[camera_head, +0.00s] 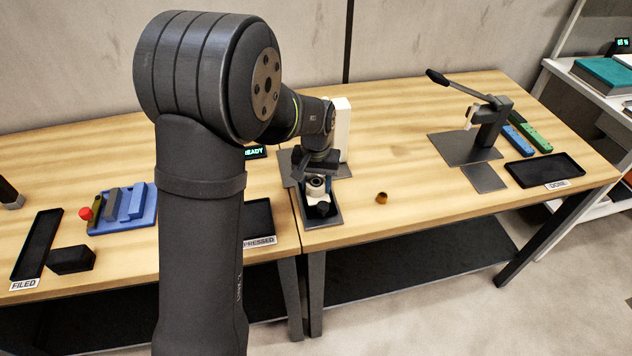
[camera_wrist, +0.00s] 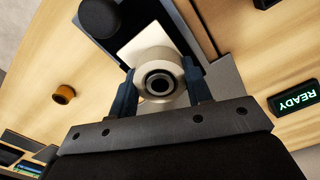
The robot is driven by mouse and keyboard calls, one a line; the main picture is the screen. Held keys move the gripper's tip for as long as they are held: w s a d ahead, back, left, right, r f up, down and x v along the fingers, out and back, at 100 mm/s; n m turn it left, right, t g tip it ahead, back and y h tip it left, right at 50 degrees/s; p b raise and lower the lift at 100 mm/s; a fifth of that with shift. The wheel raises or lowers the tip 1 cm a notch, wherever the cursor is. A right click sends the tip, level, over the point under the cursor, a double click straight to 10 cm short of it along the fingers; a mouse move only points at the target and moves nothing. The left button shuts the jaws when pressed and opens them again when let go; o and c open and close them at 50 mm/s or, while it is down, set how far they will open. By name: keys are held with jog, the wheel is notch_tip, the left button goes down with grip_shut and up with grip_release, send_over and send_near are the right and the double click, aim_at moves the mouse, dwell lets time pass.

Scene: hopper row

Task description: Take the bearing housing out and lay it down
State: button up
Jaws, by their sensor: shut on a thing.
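The bearing housing (camera_wrist: 174,65) is a pale round piece with a dark-lined bore, seen end-on in the wrist view. My gripper (camera_wrist: 160,88) is shut on it, with one blue-grey finger on each side. In the head view my gripper (camera_head: 316,172) is at the fixture on the middle of the bench, and the housing (camera_head: 316,183) shows just below it. The fixture's dark base plate (camera_head: 333,219) has a black knob (camera_head: 322,209) at its front. I cannot tell whether the housing still touches its seat.
A small brown bushing (camera_head: 381,198) stands right of the fixture. A tray marked PRESSED (camera_head: 258,217) lies to the left, a DONE tray (camera_head: 545,170) far right, a FILED tray (camera_head: 37,245) far left. A lever press (camera_head: 490,125) stands at right.

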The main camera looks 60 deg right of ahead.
jog(key=shift+r, duration=0.2)
jog(key=shift+r, duration=1.3)
jog(key=shift+r, duration=2.35)
jog(key=w+a, duration=0.9)
jog(key=a, duration=0.5)
jog(key=shift+a, duration=0.2)
jog(key=shift+f, duration=0.15)
jog(key=shift+f, duration=4.55)
jog(key=o, duration=1.3)
jog(key=shift+f, duration=0.1)
jog(key=shift+c, duration=0.2)
